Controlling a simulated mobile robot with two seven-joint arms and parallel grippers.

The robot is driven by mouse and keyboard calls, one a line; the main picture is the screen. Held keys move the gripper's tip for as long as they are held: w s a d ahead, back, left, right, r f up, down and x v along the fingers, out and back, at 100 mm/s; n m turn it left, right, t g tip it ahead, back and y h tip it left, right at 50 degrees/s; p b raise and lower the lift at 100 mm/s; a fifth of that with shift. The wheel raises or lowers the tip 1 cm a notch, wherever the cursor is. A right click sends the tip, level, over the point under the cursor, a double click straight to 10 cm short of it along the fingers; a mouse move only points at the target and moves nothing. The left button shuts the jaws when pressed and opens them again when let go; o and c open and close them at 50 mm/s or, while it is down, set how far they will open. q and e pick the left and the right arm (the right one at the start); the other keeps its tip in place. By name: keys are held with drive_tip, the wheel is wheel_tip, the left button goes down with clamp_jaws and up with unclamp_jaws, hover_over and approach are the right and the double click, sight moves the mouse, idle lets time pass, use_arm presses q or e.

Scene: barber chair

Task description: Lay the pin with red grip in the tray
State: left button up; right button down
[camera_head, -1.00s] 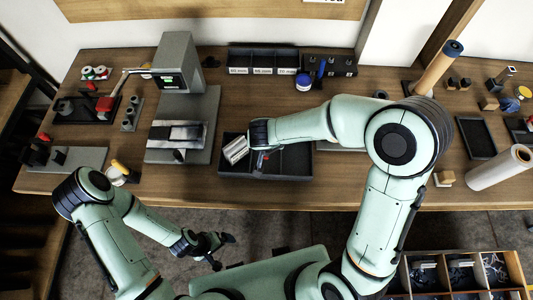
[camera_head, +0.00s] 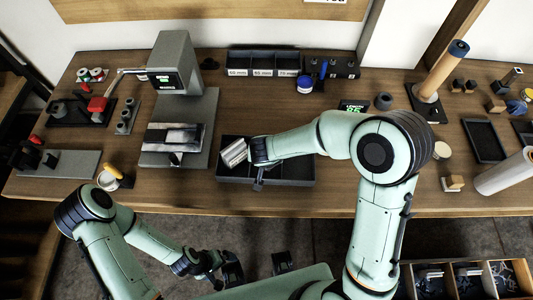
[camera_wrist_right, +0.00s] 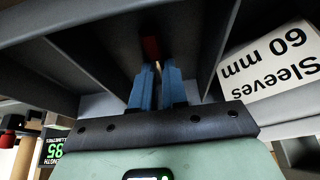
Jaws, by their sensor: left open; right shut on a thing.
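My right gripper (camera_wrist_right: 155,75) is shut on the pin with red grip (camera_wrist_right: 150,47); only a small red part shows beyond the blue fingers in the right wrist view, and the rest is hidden. Grey walls surround the fingertips there. In the head view, my right wrist (camera_head: 262,152) is over the dark tray (camera_head: 303,181) at the bench's front edge, and the pin cannot be made out. I cannot tell whether the pin touches the tray. My left gripper (camera_head: 222,268) is open and empty, low in front of the bench.
A label reading "Sleeves 60 mm" (camera_wrist_right: 275,75) is beside the right fingers. A press-like device (camera_head: 177,65) stands left of the tray. A small green display (camera_head: 354,106) is behind my right arm. Labelled bins (camera_head: 262,72) stand at the back. A white roll (camera_head: 505,172) is at right.

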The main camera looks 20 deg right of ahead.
sight(265, 169)
drive_tip(key=c, duration=1.1)
unclamp_jaws()
drive_tip(key=shift+c, duration=0.2)
use_arm(q)
drive_tip(key=w+r+p, duration=0.4)
drive_tip(key=r, duration=0.2)
drive_tip(key=shift+w+t+p, duration=0.2)
drive_tip(key=shift+t+p, duration=0.1)
drive_tip(key=shift+p, duration=0.05)
use_arm(e)
drive_tip(key=v, duration=1.2)
drive_tip(key=shift+a+r, duration=0.1)
